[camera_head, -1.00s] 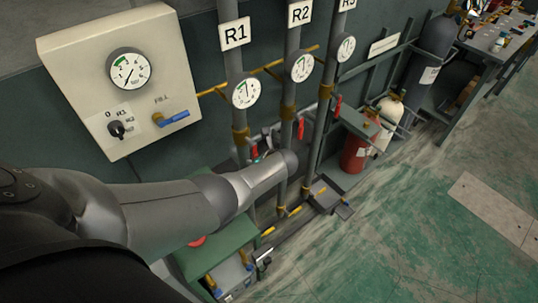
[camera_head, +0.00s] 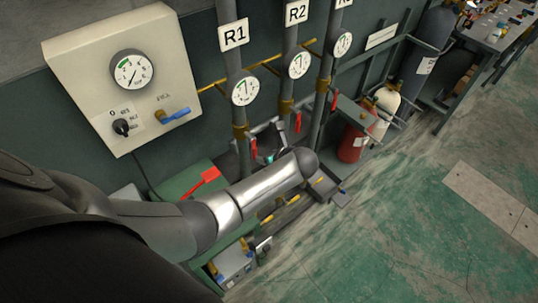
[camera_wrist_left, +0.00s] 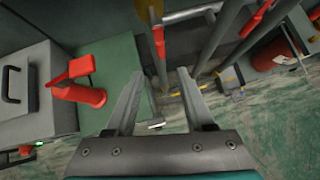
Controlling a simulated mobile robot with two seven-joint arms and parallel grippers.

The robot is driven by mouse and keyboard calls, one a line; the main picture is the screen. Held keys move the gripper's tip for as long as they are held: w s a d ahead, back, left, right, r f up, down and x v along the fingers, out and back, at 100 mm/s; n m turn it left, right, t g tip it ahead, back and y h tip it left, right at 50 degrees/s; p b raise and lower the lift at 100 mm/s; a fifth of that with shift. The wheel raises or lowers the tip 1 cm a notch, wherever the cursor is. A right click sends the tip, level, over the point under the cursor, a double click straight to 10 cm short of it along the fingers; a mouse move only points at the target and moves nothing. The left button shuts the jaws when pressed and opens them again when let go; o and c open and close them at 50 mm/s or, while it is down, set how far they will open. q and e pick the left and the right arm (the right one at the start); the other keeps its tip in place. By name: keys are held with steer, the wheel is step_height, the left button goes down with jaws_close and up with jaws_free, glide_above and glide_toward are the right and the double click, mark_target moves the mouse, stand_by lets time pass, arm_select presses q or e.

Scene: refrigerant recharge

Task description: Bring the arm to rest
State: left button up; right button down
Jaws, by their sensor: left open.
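My left arm reaches in from the left in the head view, its grey link across the lower middle. My left gripper (camera_head: 268,136) is partly hidden behind that link, near the pipes under the R1 and R2 signs. In the left wrist view the left gripper (camera_wrist_left: 158,73) has its two fingers spread, with nothing between them. The fingers point toward the pipes and the floor at their foot. My right gripper is not in view.
A cream panel (camera_head: 82,52) with a gauge and blue handle is on the wall. A red handle (camera_head: 203,182) stands on a green surface (camera_wrist_left: 113,62); red valve handles (camera_head: 254,149) hang by the pipes. A red cylinder (camera_head: 352,146) stands right. The right floor is open.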

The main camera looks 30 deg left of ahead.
arm_select(q)
steer(key=shift+s+d+r, duration=0.1)
steer(key=shift+r, duration=0.05)
stand_by(0.5)
steer(key=s+d+f+n+g+h+b, duration=0.1)
steer(key=s+f+n+h+b, duration=0.2)
steer(key=s+f, duration=0.5)
steer(key=s+d+f+n+g+b, duration=0.1)
steer(key=s+f+n+b, duration=0.3)
steer(key=f, duration=0.9)
steer(key=s+d+f+n+g+h+b, duration=0.15)
steer(key=s+f+b, duration=0.35)
steer(key=f, duration=0.5)
steer(key=s+d+f+n+h+b, duration=0.1)
steer(key=s+f+n+b, duration=0.4)
steer(key=s+f, duration=0.5)
steer(key=s+d+f+n+h+b, duration=0.1)
steer(key=s+f+n+b, duration=0.5)
steer(key=s, duration=0.9)
step_height(320, 180, down, 4)
steer(key=n+h, duration=0.1)
steer(key=n, duration=0.2)
steer(key=shift+s+d+b, duration=0.25)
steer(key=shift+b, duration=0.05)
steer(key=shift+g, duration=0.25)
